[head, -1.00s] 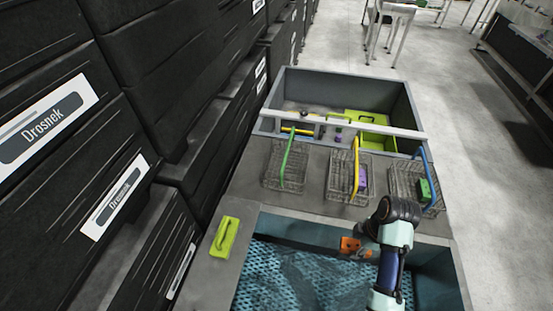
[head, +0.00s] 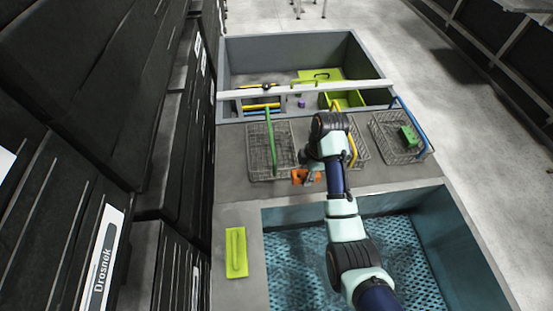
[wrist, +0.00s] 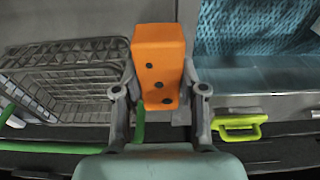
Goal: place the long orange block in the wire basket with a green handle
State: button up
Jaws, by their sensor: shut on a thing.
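The long orange block (head: 300,176) with dark dots is in my gripper (wrist: 160,90), whose fingers close on its two sides in the wrist view. The block also shows in the wrist view (wrist: 159,60), its long side running away from the gripper. The wire basket with a green handle (head: 262,171) stands on the grey ledge in the head view, its handle upright. The block is just right of its front right corner there. The basket also shows in the wrist view (wrist: 60,90), left of the block. It looks empty. My arm hides part of the gripper in the head view.
A yellow-handled basket (head: 363,153) stands right of the green-handled one, partly hidden by my arm. A blue-handled basket (head: 380,145) holds a green block (head: 409,136). A lime float-like tool (head: 236,252) lies on the ledge beside the blue-floored basin (head: 300,265).

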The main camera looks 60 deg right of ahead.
jog(key=w+d+b, duration=0.1)
jog(key=w, duration=0.2)
jog(key=w+d+b, duration=0.1)
jog(key=w+d, duration=0.1)
jog(key=w, duration=0.2)
jog(key=w+d+b, duration=0.1)
jog(key=w+b, duration=0.1)
jog(key=w, duration=0.2)
jog(key=shift+d+f, duration=0.1)
jog(key=shift+d, duration=0.2)
jog(key=shift+f+b, duration=0.8)
jog(key=shift+f, duration=0.9)
jog(key=shift+w+f, duration=0.1)
jog(key=shift+f, duration=0.55)
jog(key=o, duration=1)
jog(key=shift+f, duration=0.1)
jog(key=shift+c, duration=0.2)
jog(key=shift+b, duration=0.3)
jog(key=shift+f, duration=0.1)
notch_tip(320, 180, up, 14)
jog(key=s+d+p, duration=0.1)
jog(key=p, duration=0.3)
jog(key=shift+s+f, duration=0.2)
jog(key=shift+s, duration=0.1)
